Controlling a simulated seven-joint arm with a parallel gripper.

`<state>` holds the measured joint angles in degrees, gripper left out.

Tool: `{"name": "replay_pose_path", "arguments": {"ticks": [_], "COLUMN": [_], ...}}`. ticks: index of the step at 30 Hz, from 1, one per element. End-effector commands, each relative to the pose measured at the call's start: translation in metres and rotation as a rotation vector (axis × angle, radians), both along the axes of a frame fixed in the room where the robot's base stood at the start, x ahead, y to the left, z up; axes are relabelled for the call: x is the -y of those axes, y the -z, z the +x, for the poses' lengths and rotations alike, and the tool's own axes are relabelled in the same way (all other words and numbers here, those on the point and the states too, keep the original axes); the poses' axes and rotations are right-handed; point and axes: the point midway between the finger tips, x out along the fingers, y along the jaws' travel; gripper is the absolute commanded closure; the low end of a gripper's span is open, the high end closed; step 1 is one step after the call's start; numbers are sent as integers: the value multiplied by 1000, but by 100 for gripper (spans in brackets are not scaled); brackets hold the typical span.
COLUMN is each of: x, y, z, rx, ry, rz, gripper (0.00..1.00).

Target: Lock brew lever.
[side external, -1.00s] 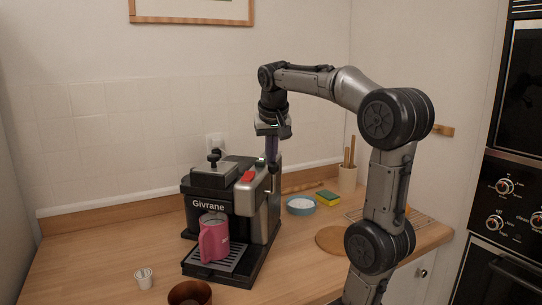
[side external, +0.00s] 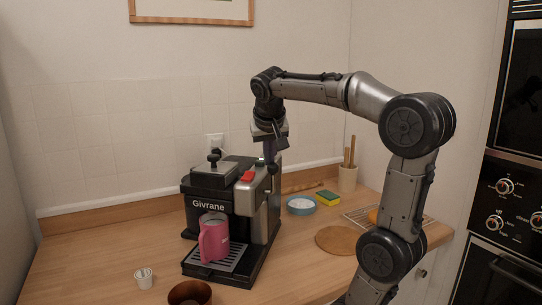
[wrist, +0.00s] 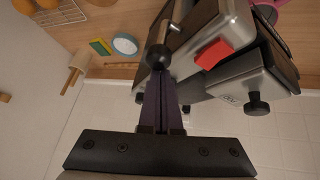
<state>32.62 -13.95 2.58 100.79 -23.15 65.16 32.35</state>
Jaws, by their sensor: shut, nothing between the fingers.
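The coffee machine (side external: 208,206) stands on the counter, with a pink cup (side external: 213,240) on its drip tray. The brew lever, a metal rod with a black ball knob (wrist: 158,56), is on the machine's side. In the side view my gripper (side external: 271,162) points down at the machine's right rear and largely hides the lever. In the wrist view my gripper (wrist: 160,78) is shut and empty, its dark purple fingertips right at the knob. I cannot tell whether they touch it. A red switch (wrist: 214,54) and the lid's black knob (wrist: 257,103) are beside it.
A blue bowl (side external: 301,206), a yellow-green sponge (side external: 328,198) and a utensil pot (side external: 347,179) stand right of the machine. A white cup (side external: 143,278) and a brown bowl (side external: 189,293) are in front. The counter's left side is clear.

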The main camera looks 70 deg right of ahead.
Motion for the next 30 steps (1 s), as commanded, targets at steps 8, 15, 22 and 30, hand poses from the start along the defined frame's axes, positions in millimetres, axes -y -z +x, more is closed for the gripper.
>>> {"name": "replay_pose_path", "arguments": {"ticks": [8,15,22,30], "x": [-19,-41,-59,-73], "y": [2,10,20,33], "z": [0,0,-1,-2], "rx": [4,10,15,25], "ry": [-12,-17,-16,-8], "rz": [-163,-387,-605,-815], "gripper": [100,100,100,100]}}
